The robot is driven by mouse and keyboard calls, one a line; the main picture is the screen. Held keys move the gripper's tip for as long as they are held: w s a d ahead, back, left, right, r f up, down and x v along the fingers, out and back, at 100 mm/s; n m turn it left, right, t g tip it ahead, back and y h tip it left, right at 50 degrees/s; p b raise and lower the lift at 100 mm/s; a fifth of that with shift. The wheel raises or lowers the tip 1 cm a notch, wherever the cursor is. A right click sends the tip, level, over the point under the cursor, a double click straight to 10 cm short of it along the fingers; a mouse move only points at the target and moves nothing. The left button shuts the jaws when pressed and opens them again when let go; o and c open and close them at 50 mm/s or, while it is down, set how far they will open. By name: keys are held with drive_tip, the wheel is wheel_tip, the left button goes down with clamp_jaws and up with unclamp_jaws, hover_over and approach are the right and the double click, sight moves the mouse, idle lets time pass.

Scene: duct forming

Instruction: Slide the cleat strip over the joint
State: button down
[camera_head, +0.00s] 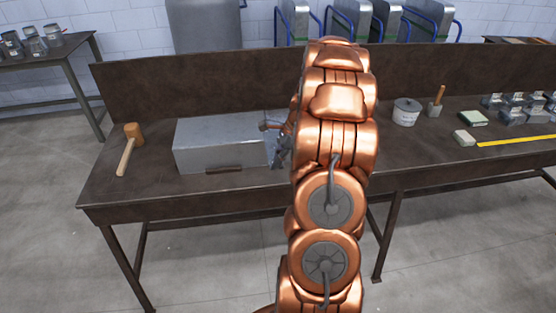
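A grey sheet-metal duct (215,145) lies on the dark workbench, left of my arm. A vertical line near its right end may be the joint, but my arm partly covers that area. A short dark brown strip (224,169) lies along the foot of the duct's front face; I cannot tell if it is the cleat strip. My gripper (278,152) is at the duct's right end, close to its surface. The fingers are small and partly hidden by my arm, so I cannot tell whether they are open, hold anything or touch the duct.
A wooden mallet (129,148) lies left on the workbench (140,192). Right of my arm are a grey pot (406,112), a wooden-handled tool (436,102), small blocks, a yellow rule (515,140) and several metal pieces. A raised back panel (200,80) bounds the bench.

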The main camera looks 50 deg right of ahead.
sight(269, 144)
drive_tip(key=shift+w+d, duration=0.1)
drive_tip(key=shift+w+d+p, duration=0.4)
drive_tip(key=shift+w+d, duration=0.15)
drive_tip(key=shift+w, duration=0.2)
drive_tip(key=shift+w+d+p, duration=0.4)
drive_tip(key=shift+w+d, duration=0.15)
drive_tip(key=shift+w, duration=0.15)
drive_tip(key=shift+w+d+p, duration=0.45)
drive_tip(key=shift+w+d, duration=0.15)
drive_tip(key=shift+w, duration=0.2)
drive_tip(key=shift+w+d+p, duration=0.4)
drive_tip(key=shift+w+d, duration=0.2)
drive_tip(key=shift+w, duration=0.2)
drive_tip(key=shift+w, duration=0.1)
drive_tip(key=shift+w+d, duration=0.55)
drive_tip(key=shift+w, duration=0.15)
drive_tip(key=shift+w+d, duration=0.65)
drive_tip(key=shift+w, duration=0.15)
drive_tip(key=shift+w, duration=0.1)
